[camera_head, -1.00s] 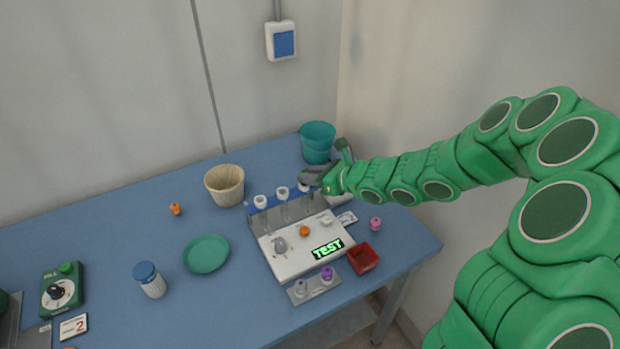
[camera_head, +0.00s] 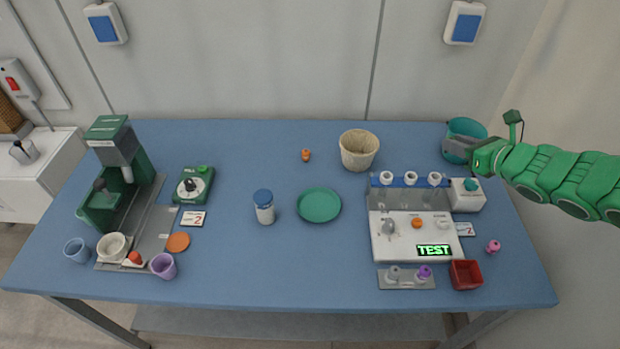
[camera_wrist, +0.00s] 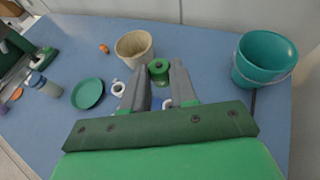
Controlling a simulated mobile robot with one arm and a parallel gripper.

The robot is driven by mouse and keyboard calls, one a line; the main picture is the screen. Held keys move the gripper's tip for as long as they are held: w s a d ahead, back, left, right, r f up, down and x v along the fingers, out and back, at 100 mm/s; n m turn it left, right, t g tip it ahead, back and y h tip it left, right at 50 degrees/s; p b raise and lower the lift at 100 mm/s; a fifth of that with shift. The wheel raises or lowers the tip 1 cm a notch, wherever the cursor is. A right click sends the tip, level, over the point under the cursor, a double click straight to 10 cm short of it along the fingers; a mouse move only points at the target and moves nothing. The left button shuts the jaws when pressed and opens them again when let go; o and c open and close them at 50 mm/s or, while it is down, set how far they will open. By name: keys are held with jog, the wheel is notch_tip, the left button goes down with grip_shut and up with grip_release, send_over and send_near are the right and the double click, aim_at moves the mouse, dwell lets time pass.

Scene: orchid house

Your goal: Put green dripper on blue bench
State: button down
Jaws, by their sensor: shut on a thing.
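The green dripper (camera_wrist: 158,70) is between the fingertips of my gripper (camera_wrist: 159,76) in the wrist view, a small green round piece with a dark centre. My gripper is shut on it and holds it above the bench. In the head view, my gripper (camera_head: 456,147) is at the back right, in front of the teal bucket; I cannot make out the dripper there. The blue bench (camera_head: 240,150) spans the room and also shows in the wrist view (camera_wrist: 205,50).
A teal bucket (camera_head: 468,128) is close by my gripper. A cream pot (camera_head: 359,149), a green saucer (camera_head: 319,205) and a white device (camera_head: 400,243) with a rack stand nearby. A green machine (camera_head: 110,200) stands left. Bare bench lies around the small orange piece (camera_head: 306,155).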

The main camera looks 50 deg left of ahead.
jog(key=n+g, duration=0.1)
jog(key=a+g, duration=0.1)
jog(key=a+n, duration=0.1)
jog(key=shift+w+a+f+n+g+y, duration=0.2)
jog(key=shift+w+f+n+g+y, duration=0.1)
jog(key=shift+f+g, duration=0.1)
jog(key=s+a+f+n+g, duration=0.1)
jog(key=n+g, duration=0.1)
jog(key=s+a+f+n+g, duration=0.1)
jog(key=s+f+n+g, duration=0.1)
jog(key=s+a+f+n+g+h, duration=0.1)
jog(key=s+g, duration=0.1)
jog(key=shift+s+f+n+g, duration=0.2)
jog(key=shift+f+n+g, duration=0.1)
jog(key=shift+n+g, duration=0.1)
jog(key=shift+n, duration=0.3)
jog(key=w+a+f, duration=0.2)
jog(key=w+f, duration=0.1)
jog(key=w+a+f, duration=0.5)
jog(key=w+f, duration=0.1)
jog(key=w, duration=0.1)
jog(key=shift+w+a+f, duration=0.1)
jog(key=shift+a+f, duration=0.2)
jog(key=shift+f, duration=0.05)
jog(key=shift+w+a+f+g, duration=0.2)
jog(key=shift+f+g, duration=0.1)
jog(key=shift+f, duration=1.65)
